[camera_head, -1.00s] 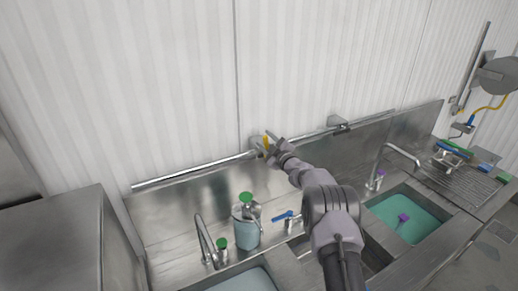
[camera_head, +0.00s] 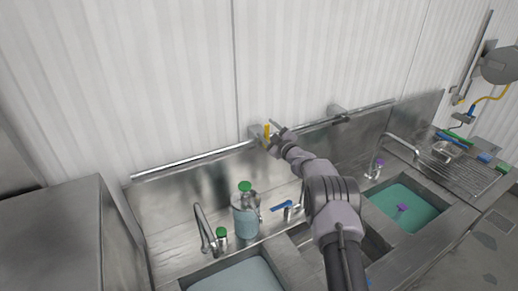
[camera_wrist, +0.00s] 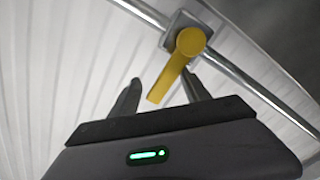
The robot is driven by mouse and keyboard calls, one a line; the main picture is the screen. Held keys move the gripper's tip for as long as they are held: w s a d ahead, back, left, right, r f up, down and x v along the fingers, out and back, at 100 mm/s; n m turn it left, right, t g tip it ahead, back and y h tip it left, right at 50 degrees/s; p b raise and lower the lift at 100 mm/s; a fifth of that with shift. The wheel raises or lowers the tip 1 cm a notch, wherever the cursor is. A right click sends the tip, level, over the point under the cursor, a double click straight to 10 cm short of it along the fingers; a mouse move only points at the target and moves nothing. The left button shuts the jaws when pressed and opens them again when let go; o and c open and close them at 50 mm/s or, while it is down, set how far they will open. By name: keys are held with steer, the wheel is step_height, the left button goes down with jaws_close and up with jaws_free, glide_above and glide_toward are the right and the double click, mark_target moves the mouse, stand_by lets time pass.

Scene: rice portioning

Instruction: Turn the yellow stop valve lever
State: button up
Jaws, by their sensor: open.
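The yellow stop valve lever (camera_wrist: 171,80) sits on a grey valve body (camera_wrist: 184,24) on a metal pipe along the wall. In the wrist view its round hub is at the top and its handle points down and left, toward me. My gripper (camera_wrist: 163,88) is open, and the end of the handle shows between its two fingers, nearer the middle. I cannot tell whether either finger touches it.
The metal pipe (camera_head: 190,163) runs along the white wall above a steel backsplash. Below stand a jug with a green top (camera_head: 245,215), a left faucet (camera_head: 201,226), a blue lever (camera_head: 282,206) and a right faucet (camera_head: 400,143). A sink with green water (camera_head: 420,208) lies to the right.

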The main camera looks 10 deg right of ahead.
steer(key=shift+s+f, duration=0.1)
steer(key=shift+f, duration=0.45)
steer(key=shift+c, duration=0.2)
steer(key=o, duration=0.5)
steer(key=p+v, duration=0.1)
steer(key=v, duration=0.1)
steer(key=p+v, duration=0.1)
steer(key=v, duration=0.1)
steer(key=r+p+v, duration=0.1)
steer(key=p+v, duration=0.1)
steer(key=shift+s+d+f, duration=0.1)
steer(key=shift+s+d, duration=0.05)
steer(key=shift+s, duration=0.1)
steer(key=shift+s+d, duration=0.2)
steer(key=shift+s, duration=0.35)
steer(key=shift+a, duration=0.1)
